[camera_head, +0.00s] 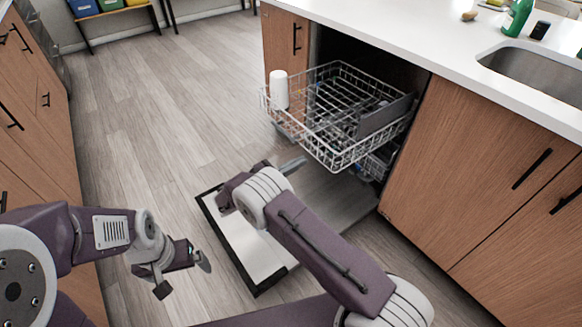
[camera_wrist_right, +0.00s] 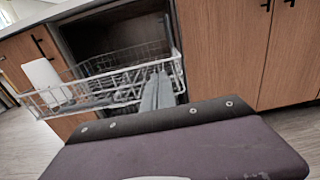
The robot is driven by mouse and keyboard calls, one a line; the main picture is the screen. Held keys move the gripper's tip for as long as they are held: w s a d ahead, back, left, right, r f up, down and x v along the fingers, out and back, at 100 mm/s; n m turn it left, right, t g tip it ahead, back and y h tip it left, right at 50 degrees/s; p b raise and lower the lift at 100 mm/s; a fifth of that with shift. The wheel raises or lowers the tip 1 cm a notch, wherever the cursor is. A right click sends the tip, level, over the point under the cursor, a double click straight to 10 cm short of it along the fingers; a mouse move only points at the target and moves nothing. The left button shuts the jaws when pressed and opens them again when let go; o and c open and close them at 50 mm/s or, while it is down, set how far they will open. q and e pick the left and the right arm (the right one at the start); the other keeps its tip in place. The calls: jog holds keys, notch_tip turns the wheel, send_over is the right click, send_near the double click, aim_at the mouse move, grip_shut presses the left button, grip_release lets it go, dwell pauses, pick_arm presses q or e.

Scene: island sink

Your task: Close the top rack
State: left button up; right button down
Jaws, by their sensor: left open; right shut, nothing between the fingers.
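The top rack (camera_head: 340,150) is a white wire basket pulled out of the dishwasher under the white counter. It also shows in the right wrist view (camera_wrist_right: 90,97). A white cup (camera_head: 278,90) stands at its left side, and a grey flat item (camera_head: 384,117) is at its right side. My right gripper (camera_head: 292,166) is shut and empty, in front of and below the rack, apart from it in the head view. Its closed fingers (camera_wrist_right: 157,92) overlap the rack in the right wrist view. My left gripper (camera_head: 184,275) is open and empty, low over the floor at the left.
The dishwasher door (camera_head: 236,242) is folded down, with a dark edge, below the rack. Part of a lower rack (camera_head: 376,164) shows beneath. Wooden cabinets (camera_head: 480,170) flank the opening. A green bottle (camera_head: 517,18) stands by the sink (camera_head: 540,72). Floor at the left is clear.

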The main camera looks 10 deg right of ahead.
aim_at(327, 147)
jog(key=b+x, duration=0.2)
jog(key=x, duration=0.6)
jog(key=shift+f, duration=0.15)
pick_arm(q)
jog(key=shift+f, duration=1.3)
pick_arm(e)
jog(key=shift+w+d, duration=0.2)
jog(key=shift+d, duration=0.2)
